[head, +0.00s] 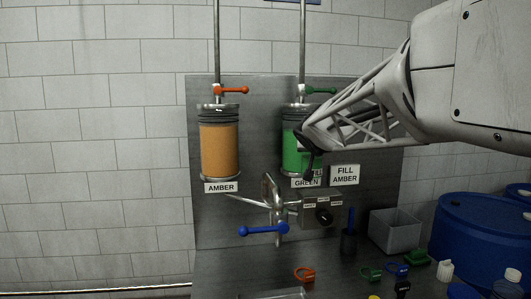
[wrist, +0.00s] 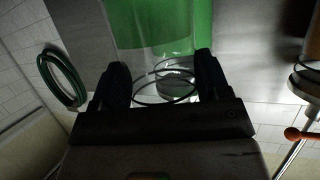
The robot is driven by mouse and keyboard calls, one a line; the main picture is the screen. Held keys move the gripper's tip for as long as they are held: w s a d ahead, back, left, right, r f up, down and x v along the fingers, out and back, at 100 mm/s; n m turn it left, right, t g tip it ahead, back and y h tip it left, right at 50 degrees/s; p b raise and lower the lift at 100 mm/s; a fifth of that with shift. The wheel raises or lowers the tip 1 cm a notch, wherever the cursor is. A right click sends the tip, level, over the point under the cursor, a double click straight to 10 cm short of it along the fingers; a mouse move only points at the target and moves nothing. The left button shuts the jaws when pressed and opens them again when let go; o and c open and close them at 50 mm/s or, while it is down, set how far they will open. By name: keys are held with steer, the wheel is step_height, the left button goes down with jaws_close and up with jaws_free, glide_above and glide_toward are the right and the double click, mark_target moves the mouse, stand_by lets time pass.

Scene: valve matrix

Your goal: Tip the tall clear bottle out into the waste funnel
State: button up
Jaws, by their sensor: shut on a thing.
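My gripper (wrist: 162,75) shows in the wrist view with dark fingers either side of clear, round-rimmed glass, which I take to be the tall clear bottle (wrist: 165,97). Green shows behind or through the glass; I cannot tell if any liquid is inside the bottle. In the head view my arm covers part of the green tank (head: 291,152), and the bottle cannot be made out there. I cannot pick out the waste funnel; a pale, clear edge (head: 280,296) is cut off at the bottom.
The amber tank (head: 219,150) stands left on the metal panel. Below are a blue-handled valve (head: 262,231) and a knob box (head: 322,212). A grey bin (head: 396,232) and blue drums (head: 480,235) are at right. Coloured rings (head: 305,274) and small items lie on the bench.

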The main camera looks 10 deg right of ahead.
steer(key=s+a+r, duration=0.4)
steer(key=s+a, duration=0.7)
steer(key=a, duration=0.3)
steer(key=s+a+r, duration=0.4)
steer(key=s+a, duration=0.7)
steer(key=a, duration=0.2)
steer(key=s+a+f, duration=0.3)
steer(key=f, duration=0.8)
steer(key=s+a+f+m+h, duration=0.1)
steer(key=s+f, duration=0.3)
steer(key=f, duration=0.8)
steer(key=s+a+f, duration=0.3)
steer(key=a+f, duration=0.1)
steer(key=f, duration=0.7)
steer(key=shift+s+a+f+m+g+h, duration=0.15)
steer(key=shift+s+a+m+g+h, duration=0.15)
steer(key=shift+h, duration=0.1)
steer(key=shift+w+f, duration=0.1)
steer(key=shift+f, duration=0.05)
steer(key=shift+s+a+r+m+g+y, duration=0.2)
steer(key=shift+r+m+g+y, duration=0.55)
steer(key=shift+g+y, duration=1.5)
steer(key=shift+s+a+r+m+g+y, duration=0.25)
steer(key=shift+r+g+y, duration=0.85)
steer(key=shift+g+y, duration=1.1)
steer(key=shift+s+a+r+m+g+y, duration=0.15)
steer(key=shift+r+m+g+y, duration=0.65)
steer(key=shift+g+y, duration=1.45)
